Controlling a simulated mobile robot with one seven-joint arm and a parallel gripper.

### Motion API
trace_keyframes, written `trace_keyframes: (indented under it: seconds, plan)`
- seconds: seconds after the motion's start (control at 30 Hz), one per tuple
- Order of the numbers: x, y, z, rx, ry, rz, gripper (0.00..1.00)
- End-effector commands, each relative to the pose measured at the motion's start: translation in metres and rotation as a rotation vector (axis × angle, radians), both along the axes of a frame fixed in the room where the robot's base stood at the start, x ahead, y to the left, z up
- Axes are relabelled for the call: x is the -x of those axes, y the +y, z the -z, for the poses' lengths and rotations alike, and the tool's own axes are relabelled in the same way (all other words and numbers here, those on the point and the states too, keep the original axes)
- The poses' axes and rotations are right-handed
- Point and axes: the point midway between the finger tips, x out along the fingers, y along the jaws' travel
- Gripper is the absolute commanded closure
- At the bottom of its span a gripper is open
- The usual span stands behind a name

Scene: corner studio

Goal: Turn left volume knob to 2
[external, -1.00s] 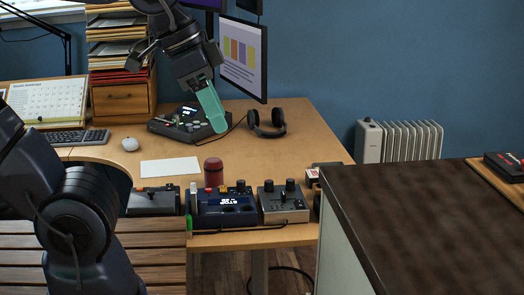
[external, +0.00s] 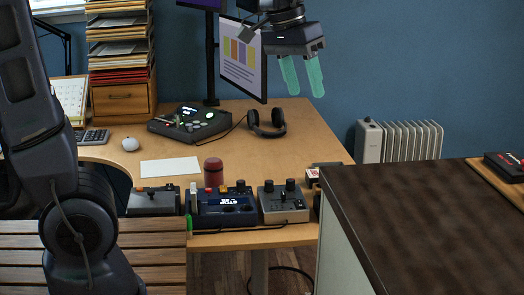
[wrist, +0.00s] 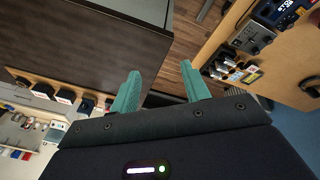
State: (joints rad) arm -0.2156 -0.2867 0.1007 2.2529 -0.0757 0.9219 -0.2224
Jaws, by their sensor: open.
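My gripper (external: 305,92) is open and empty, with its two teal fingers apart and pointing down. It is high above the right side of the desk, in front of the blue wall. On the desk's front edge a grey box (external: 284,207) carries two dark knobs, the left knob (external: 269,186) and the right knob (external: 290,185). A blue device (external: 226,212) with a small lit display stands left of it. I cannot tell which of these has the volume knob. In the wrist view, the grey box (wrist: 252,38) is at the upper right, away from my gripper (wrist: 160,70).
A dark-topped counter (external: 430,210) fills the right foreground. A monitor (external: 243,60) is just left of my gripper. Headphones (external: 267,122), a console (external: 190,123) and a red jar (external: 213,172) are on the desk. A white radiator (external: 400,142) stands by the wall.

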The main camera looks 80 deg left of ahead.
Motion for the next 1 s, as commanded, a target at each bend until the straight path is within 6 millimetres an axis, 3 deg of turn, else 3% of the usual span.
trace_keyframes:
  seconds: [0.2,0.5,0.73,1.0]
  plan:
    - [-0.043,0.059,0.020,0.043,0.041,-0.175,0.53]
    - [-0.086,0.148,0.061,0.090,0.094,-0.413,0.53]
    - [-0.106,0.223,0.104,0.116,0.133,-0.597,0.53]
    - [-0.113,0.315,0.165,0.136,0.178,-0.808,0.53]
